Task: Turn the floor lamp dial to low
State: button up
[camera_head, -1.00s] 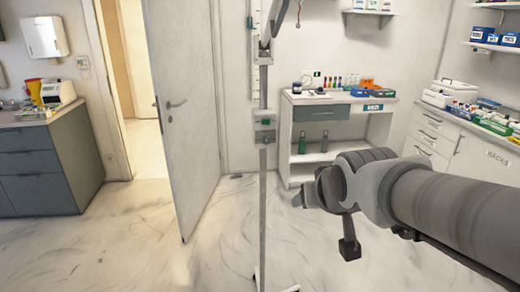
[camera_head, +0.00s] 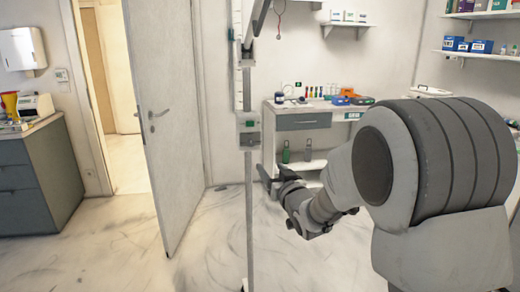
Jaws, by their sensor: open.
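The floor lamp is a thin grey pole (camera_head: 249,215) standing upright left of the picture's middle, with its upper arm running out of the top edge. A small box with a green mark, which looks like the dial housing (camera_head: 249,125), sits partway up the pole. The dial's setting is too small to read. My gripper (camera_head: 267,180) is open and empty, to the right of the pole and lower in the picture than the box. I cannot tell the depth gap between them. My arm fills the right side and hides part of the room.
A half-open door (camera_head: 165,120) stands left of the lamp. A grey cabinet (camera_head: 35,180) is at the far left. A white side table (camera_head: 300,122) with bottles and boxes stands behind my gripper. Wall shelves (camera_head: 485,52) are at upper right. The floor around the pole looks clear.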

aim_at(252, 144)
jog(key=p+x, duration=0.1)
jog(key=x, duration=1.6)
jog(key=shift+r, duration=0.1)
grip_shut()
